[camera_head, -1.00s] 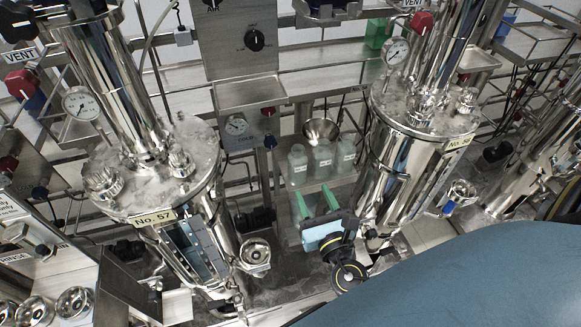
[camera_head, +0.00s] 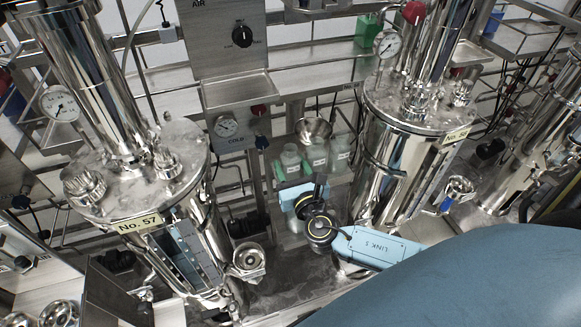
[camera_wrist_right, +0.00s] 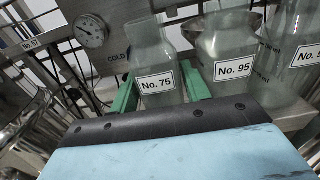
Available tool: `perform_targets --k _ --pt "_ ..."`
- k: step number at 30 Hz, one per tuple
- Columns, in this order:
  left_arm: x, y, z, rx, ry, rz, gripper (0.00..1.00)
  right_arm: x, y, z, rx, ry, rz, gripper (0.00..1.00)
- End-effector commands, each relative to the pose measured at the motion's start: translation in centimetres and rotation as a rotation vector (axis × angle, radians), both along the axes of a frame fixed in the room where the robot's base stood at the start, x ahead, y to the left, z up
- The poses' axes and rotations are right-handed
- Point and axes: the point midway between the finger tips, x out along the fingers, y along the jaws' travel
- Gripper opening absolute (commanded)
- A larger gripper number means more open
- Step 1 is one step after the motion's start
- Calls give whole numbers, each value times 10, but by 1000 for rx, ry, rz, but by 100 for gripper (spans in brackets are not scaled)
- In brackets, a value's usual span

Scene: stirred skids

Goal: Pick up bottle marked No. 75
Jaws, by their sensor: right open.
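The bottle marked No. 75 (camera_wrist_right: 155,62) is a clear glass bottle with a white label, upright in the right wrist view. In the head view it is the leftmost of the bottles (camera_head: 291,158) on a shelf. My right gripper (camera_wrist_right: 160,92) is open, with one green finger on each side of the No. 75 bottle. I cannot tell whether the fingers touch it. In the head view the right gripper (camera_head: 294,170) is at this bottle, its blue body hiding the lower part. My left gripper is not in view.
A bottle marked No. 95 (camera_wrist_right: 230,65) stands close to the right finger, with another bottle (camera_wrist_right: 297,50) beyond it. A metal funnel (camera_head: 313,127) is behind them. Large steel vessels stand left (camera_head: 135,185) and right (camera_head: 415,110) of the shelf.

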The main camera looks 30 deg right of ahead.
Motion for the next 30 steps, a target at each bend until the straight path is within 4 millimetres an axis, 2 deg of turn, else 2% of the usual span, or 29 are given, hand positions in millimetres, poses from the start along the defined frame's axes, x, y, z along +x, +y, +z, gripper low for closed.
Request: perform_targets --k 4,12,13,19,30 --pt "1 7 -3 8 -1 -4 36 18 -4 -1 0 0 0 47" --pt "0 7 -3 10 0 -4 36 22 -5 -1 0 2 1 47" --pt "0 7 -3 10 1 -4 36 22 -5 -1 0 2 1 46" --pt "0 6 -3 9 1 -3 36 21 -5 -1 0 1 1 19" --pt "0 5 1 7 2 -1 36 21 -5 3 -1 1 1 19"
